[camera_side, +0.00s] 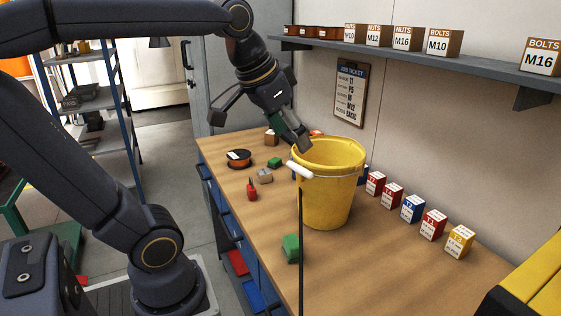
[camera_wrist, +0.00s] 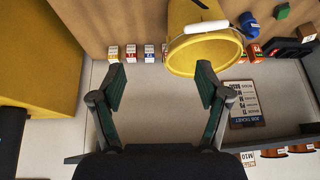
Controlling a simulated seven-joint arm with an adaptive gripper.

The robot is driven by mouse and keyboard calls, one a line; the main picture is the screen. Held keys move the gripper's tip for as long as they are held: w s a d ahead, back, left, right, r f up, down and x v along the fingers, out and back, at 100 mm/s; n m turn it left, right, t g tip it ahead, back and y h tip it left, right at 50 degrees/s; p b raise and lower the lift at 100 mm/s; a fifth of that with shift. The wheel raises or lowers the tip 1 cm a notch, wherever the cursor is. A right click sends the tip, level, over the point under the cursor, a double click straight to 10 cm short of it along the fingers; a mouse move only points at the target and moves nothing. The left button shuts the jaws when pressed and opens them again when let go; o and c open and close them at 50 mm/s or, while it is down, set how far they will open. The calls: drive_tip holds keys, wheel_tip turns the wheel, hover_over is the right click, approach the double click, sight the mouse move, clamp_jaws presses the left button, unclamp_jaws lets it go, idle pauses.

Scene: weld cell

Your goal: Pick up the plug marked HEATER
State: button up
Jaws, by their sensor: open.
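I cannot read the word HEATER on anything in either view, so I cannot tell which thing is the plug. Small items on the bench include a green block (camera_side: 274,162), a grey-tan block (camera_side: 264,176), a red item (camera_side: 251,190), a brown block (camera_side: 271,137) and a larger green block (camera_side: 291,248). My gripper (camera_side: 260,130) is open and empty, above the bench beside the yellow bucket's rim. In the wrist view my gripper (camera_wrist: 161,80) has its fingers wide apart with nothing between them.
The yellow bucket (camera_side: 328,190) stands on the wooden bench (camera_side: 390,265) and hides some of it. A spool (camera_side: 238,158) lies at left. Several small labelled boxes (camera_side: 412,208) line the wall. A shelf (camera_side: 400,55) with boxes hangs above. Front bench area is mostly clear.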

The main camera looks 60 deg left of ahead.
drive_tip(key=w+a+n, duration=0.2)
drive_tip(key=w+a, duration=1.1)
drive_tip(key=a, duration=0.2)
drive_tip(key=w+a+f+n+y, duration=0.1)
drive_tip(key=w+a+f+n, duration=0.15)
drive_tip(key=a, duration=1.45)
drive_tip(key=shift+m, duration=0.45)
drive_tip(key=s+f+x, duration=0.1)
drive_tip(key=x, duration=0.6)
drive_tip(key=s+x, duration=0.1)
drive_tip(key=x, duration=0.6)
drive_tip(key=s+d+f+x, duration=0.1)
drive_tip(key=s+x, duration=0.1)
drive_tip(key=x, duration=0.4)
drive_tip(key=shift+w+f, duration=0.1)
drive_tip(key=shift+f, duration=0.55)
drive_tip(key=shift+y, duration=0.3)
drive_tip(key=shift+x, duration=3.1)
drive_tip(key=shift+d, duration=0.15)
drive_tip(key=shift+c, duration=0.5)
clamp_jaws()
